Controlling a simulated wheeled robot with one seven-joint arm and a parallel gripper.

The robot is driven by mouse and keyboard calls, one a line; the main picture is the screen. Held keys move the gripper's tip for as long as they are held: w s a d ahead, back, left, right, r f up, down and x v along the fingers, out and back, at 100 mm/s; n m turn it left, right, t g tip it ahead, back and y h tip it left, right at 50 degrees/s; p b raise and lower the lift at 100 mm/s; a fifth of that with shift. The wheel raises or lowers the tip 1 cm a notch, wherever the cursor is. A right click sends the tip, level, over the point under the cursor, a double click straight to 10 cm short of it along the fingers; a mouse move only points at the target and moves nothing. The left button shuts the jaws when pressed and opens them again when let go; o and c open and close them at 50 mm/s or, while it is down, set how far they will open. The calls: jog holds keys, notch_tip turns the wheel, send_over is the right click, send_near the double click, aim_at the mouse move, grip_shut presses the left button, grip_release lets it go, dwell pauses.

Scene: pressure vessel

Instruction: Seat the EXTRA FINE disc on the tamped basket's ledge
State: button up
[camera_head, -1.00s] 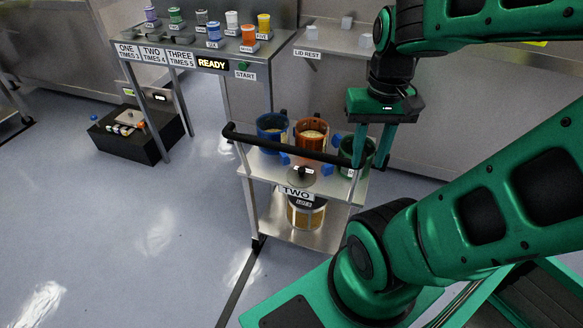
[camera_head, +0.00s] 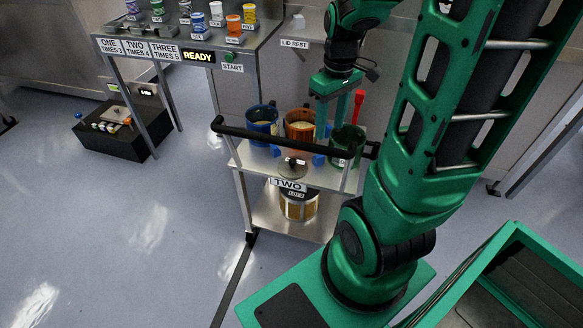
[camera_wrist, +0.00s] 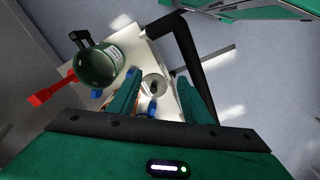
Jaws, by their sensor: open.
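My gripper (camera_head: 331,122) is open and empty above the right part of the cart, just left of the green pot. Its fingers also show in the wrist view (camera_wrist: 158,88), with a small round lid between them farther down. Three pots stand on the cart: blue (camera_head: 262,122), orange (camera_head: 299,127) and green (camera_head: 346,143). The blue and orange pots hold pale contents. The green pot also shows in the wrist view (camera_wrist: 100,66). I cannot pick out the EXTRA FINE disc or tell which vessel holds the tamped basket; no such label is readable.
The cart's black rail (camera_head: 285,137) runs across its front. A knobbed lid (camera_head: 292,167) lies on the top shelf. A gold-sided container (camera_head: 298,203) stands below. A red handle (camera_head: 358,105) rises beside the green pot. A black box (camera_head: 120,130) holds small items on the floor.

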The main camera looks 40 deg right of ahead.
jog(key=w+f+n+y, duration=0.1)
jog(key=w+f+n, duration=0.7)
jog(key=w+f, duration=0.5)
jog(key=n, duration=0.1)
send_over(293, 160)
jog(key=shift+t, duration=0.3)
jog(key=f, duration=0.5)
jog(key=shift+s+d+f, duration=0.25)
jog(key=shift+s+f, duration=0.1)
jog(key=shift+f, duration=0.05)
jog(key=shift+w+a+f, duration=0.1)
jog(key=shift+a+f, duration=0.05)
jog(key=shift+f, duration=1.3)
jog(key=shift+w+a+f, duration=0.1)
jog(key=shift+a+f, duration=0.05)
jog(key=shift+f, duration=1.3)
grip_shut()
